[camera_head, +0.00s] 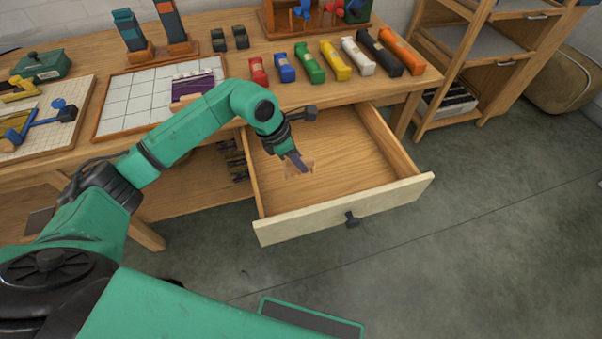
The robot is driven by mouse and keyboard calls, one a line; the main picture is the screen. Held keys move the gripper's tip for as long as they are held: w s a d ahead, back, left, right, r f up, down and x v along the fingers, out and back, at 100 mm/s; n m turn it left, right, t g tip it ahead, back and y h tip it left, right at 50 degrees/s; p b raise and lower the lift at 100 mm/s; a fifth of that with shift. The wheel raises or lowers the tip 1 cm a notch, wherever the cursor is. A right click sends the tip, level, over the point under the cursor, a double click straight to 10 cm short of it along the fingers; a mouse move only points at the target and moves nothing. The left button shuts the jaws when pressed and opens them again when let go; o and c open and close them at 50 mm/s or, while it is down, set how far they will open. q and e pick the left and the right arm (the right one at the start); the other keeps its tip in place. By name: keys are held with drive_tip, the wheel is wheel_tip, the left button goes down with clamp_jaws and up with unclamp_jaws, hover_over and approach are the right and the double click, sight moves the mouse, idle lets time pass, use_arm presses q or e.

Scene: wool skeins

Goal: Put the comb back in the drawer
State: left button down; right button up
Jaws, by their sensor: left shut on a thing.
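The drawer (385,204) under the table is pulled open, with a pale front and a dark knob. My left gripper (299,164) reaches down into the drawer's left part and is shut on the comb. The comb (302,172) is a small brown wooden piece, close in colour to the drawer floor, at the fingertips. The gripper hides part of it. I cannot tell whether it touches the drawer floor. The rest of the drawer floor that shows looks bare. My right gripper is not in view.
The table (225,70) holds a row of coloured wool skeins (310,63) behind the drawer. A white tiled board (125,108) with a purple woven piece (193,86) lies to the left. A wooden shelf (480,75) stands at right. Floor before the drawer is clear.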

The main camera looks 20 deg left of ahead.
sight(297, 174)
use_arm(q)
wheel_tip(297, 174, down, 8)
drive_tip(key=shift+r, duration=0.15)
drive_tip(key=shift+w, duration=0.1)
drive_tip(key=c, duration=0.7)
unclamp_jaws()
drive_tip(key=shift+r, duration=0.15)
drive_tip(key=b+v, duration=0.1)
drive_tip(key=v, duration=1)
drive_tip(key=shift+a+r, duration=0.15)
drive_tip(key=shift+r, duration=0.2)
